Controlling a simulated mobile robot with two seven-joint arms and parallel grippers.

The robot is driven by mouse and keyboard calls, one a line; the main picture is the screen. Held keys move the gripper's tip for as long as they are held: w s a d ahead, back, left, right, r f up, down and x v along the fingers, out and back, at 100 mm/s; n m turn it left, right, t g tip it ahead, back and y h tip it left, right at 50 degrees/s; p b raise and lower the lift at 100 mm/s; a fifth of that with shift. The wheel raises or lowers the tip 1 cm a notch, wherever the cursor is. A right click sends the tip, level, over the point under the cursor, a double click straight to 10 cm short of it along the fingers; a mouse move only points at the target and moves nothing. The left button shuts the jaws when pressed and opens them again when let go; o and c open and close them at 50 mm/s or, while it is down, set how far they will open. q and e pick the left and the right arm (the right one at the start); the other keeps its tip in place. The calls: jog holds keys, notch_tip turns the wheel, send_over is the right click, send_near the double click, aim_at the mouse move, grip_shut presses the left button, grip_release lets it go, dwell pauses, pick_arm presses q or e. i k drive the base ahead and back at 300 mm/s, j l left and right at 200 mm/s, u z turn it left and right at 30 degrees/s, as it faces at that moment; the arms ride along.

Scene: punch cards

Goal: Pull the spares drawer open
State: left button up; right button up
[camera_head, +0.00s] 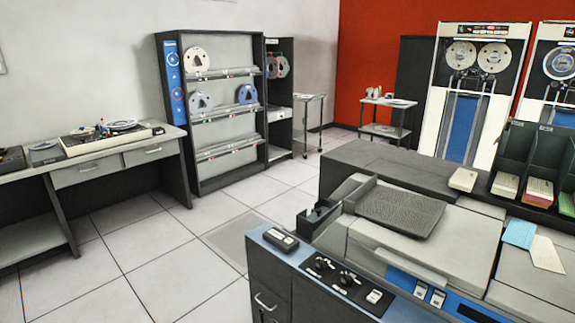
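Neither of my grippers shows in the head view. No drawer carries a label I can read as spares, so I cannot tell which one it is. The grey desk at the left has two shut drawers, a left one (85,173) and a right one (151,153), each with a small handle. The blue-topped card machine (400,270) in the right foreground has a dark front panel (268,285) with a pale bar handle, cut off by the lower picture edge; it looks shut.
A tape deck (106,137) stands on the desk. A tape rack (218,110) stands by the wall, with a small trolley (308,125) to its right. Punch cards (519,233) lie on the machine at the right. The tiled floor (165,255) between desk and machine is clear.

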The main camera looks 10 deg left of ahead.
aim_at(138, 156)
jog(key=i+j+u, duration=0.25)
jog(key=u, duration=0.15)
jog(key=i+j+u, duration=0.2)
jog(key=u, duration=0.25)
jog(key=i+u, duration=0.65)
jog(key=u, duration=0.15)
jog(key=i+j+u, duration=0.1)
jog(key=i, duration=0.6)
jog(key=i+j+u, duration=0.1)
jog(key=i, duration=0.65)
jog(key=i+l+z, duration=0.1)
jog(key=i+z, duration=0.35)
jog(key=i, duration=0.3)
jog(key=i+j+z, duration=0.15)
jog(key=i+z, duration=0.35)
jog(key=i, duration=0.25)
